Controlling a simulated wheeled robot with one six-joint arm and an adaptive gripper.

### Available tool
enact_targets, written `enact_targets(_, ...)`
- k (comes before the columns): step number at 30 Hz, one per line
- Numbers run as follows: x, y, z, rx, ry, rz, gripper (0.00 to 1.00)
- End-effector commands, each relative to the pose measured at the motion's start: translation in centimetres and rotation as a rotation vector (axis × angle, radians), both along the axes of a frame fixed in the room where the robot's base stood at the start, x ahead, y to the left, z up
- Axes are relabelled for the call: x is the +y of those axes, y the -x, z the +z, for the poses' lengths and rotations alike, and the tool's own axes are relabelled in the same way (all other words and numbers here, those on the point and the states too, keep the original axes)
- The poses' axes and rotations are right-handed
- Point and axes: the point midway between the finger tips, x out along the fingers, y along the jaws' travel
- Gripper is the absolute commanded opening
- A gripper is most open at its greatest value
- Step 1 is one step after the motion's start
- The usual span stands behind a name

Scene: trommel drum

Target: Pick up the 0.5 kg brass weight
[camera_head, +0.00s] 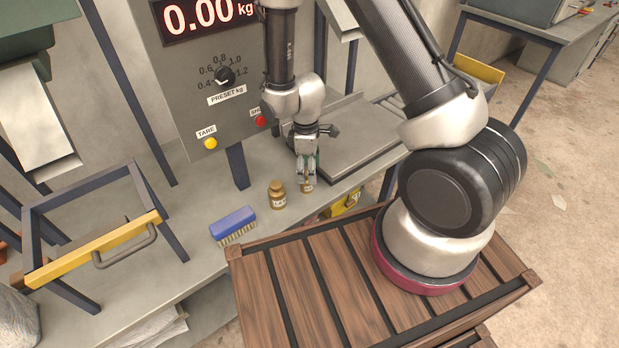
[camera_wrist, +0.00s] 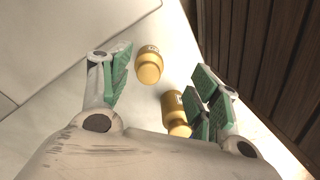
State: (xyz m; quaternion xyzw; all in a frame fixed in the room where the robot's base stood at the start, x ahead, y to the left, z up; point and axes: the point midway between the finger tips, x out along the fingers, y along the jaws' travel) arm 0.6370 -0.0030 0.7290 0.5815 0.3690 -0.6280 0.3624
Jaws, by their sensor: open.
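Two brass weights with pale labels stand on the grey bench. The larger one (camera_head: 277,196) stands left of my gripper in the head view; in the wrist view it is partly hidden by the right finger (camera_wrist: 174,110). The smaller brass weight (camera_head: 308,187) is directly below my gripper (camera_head: 306,172) and partly hidden by it; in the wrist view it shows between the open green-padded fingers, nearer the left one (camera_wrist: 150,66). The labels are too small to read for certain. My gripper is open, pointing down, with nothing held.
A blue brush (camera_head: 234,224) lies left of the weights. A scale panel (camera_head: 205,70) reading 0.00 kg, with yellow and red buttons, stands behind. A grey plate (camera_head: 350,135) lies to the right. A wooden slatted crate (camera_head: 285,275) is in front, close to the bench.

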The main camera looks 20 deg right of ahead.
Motion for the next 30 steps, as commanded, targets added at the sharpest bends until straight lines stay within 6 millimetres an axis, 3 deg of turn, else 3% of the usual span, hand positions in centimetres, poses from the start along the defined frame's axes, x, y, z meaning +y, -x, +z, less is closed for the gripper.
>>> enact_targets(8, 0.6, -1.5, -0.2, -0.063, -0.030, 0.107, 0.62)
enact_targets(24, 0.2, -1.2, -7.2, -0.059, -0.029, 0.115, 0.62)
enact_targets(30, 0.2, -1.3, -7.9, -0.061, -0.030, 0.115, 0.62)
